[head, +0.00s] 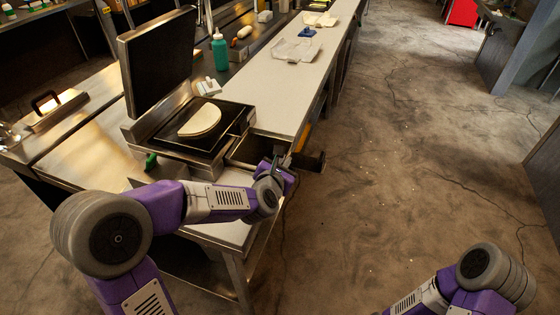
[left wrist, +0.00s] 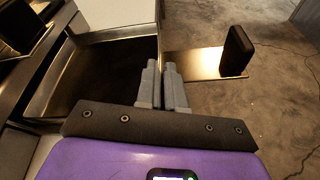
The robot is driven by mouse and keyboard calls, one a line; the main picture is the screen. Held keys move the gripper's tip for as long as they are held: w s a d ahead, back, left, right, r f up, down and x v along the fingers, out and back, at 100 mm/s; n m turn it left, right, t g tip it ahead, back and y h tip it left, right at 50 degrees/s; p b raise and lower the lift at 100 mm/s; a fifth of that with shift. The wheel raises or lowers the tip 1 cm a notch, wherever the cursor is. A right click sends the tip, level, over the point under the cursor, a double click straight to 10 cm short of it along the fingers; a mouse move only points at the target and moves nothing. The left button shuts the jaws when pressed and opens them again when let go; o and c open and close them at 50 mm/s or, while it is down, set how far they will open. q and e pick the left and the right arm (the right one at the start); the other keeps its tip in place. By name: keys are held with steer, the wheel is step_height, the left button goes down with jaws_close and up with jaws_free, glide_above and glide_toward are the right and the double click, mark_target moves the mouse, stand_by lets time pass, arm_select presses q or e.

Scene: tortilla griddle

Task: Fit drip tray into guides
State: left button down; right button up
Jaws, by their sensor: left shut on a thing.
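The drip tray (head: 246,150) is a shallow metal tray with a dark inside, at the right side of the griddle (head: 195,128). It also shows in the left wrist view (left wrist: 100,75), with a flat metal tab (left wrist: 205,63) and a black upright handle (left wrist: 237,50) reaching out to the right. My left gripper (head: 279,160) is shut on the tray's right wall, between pan and handle; its fingers show in the left wrist view (left wrist: 163,85). The guides are not clearly visible. Whether the tray sits in them I cannot tell. My right gripper is out of view.
The griddle's lid (head: 158,58) stands open, and a folded tortilla (head: 200,120) lies on the plate. The floor at the right is free.

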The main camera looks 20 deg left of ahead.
arm_select(q)
steer(key=shift+a+r+b, duration=0.1)
steer(key=shift+a+b, duration=0.45)
steer(key=shift+b, duration=0.4)
stand_by(1.0)
steer(key=shift+w+a, duration=0.1)
steer(key=shift+a, duration=2.3)
stand_by(3.7)
